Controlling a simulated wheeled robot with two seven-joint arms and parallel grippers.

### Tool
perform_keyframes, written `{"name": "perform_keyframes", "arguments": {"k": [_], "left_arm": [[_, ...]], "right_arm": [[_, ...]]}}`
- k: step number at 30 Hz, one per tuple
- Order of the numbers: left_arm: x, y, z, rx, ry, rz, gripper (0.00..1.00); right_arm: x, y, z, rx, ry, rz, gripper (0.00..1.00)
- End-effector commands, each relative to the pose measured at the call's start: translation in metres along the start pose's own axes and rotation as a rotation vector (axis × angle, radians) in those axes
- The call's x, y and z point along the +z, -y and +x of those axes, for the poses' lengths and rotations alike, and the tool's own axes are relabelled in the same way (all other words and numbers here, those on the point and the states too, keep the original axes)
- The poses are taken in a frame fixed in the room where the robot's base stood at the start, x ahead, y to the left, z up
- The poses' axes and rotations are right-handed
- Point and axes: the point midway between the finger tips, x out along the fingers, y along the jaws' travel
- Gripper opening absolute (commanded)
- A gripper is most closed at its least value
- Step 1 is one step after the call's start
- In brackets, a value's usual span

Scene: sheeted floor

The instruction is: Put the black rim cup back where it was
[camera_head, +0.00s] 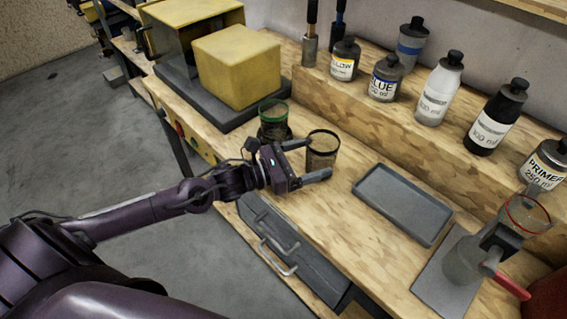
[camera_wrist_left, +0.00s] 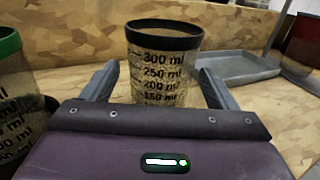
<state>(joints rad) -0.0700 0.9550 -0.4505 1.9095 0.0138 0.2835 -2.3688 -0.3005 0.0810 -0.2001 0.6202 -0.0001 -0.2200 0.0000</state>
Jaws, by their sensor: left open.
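The black rim cup (camera_head: 322,151) stands upright on the wooden bench, clear-walled with a black rim. In the left wrist view the black rim cup (camera_wrist_left: 163,65) shows volume marks and sits ahead, between the fingers. My left gripper (camera_head: 306,160) is open, with one finger on either side of the cup; I cannot tell whether they touch it. A green rim cup (camera_head: 273,122) stands on a dark round base just to the left, and its edge shows in the left wrist view (camera_wrist_left: 14,90). My right gripper is not in view.
A grey tray (camera_head: 402,204) lies right of the cup. A red rim cup (camera_head: 526,214) is at a grey stand (camera_head: 447,272) at far right. Several bottles (camera_head: 438,90) line the raised shelf.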

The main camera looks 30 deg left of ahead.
Motion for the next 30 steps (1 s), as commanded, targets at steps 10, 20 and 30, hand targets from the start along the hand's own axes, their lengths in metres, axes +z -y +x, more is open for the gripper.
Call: {"name": "perform_keyframes", "arguments": {"k": [10,20,30], "left_arm": [[-0.004,0.002,-0.059,-0.005,-0.009,-0.002,0.81],[-0.002,0.001,-0.100,-0.001,-0.007,-0.004,0.81],[-0.001,0.001,-0.112,-0.003,-0.002,-0.001,0.81]], "right_arm": [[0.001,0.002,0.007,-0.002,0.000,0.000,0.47],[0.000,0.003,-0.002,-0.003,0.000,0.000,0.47],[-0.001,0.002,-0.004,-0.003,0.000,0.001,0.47]]}}
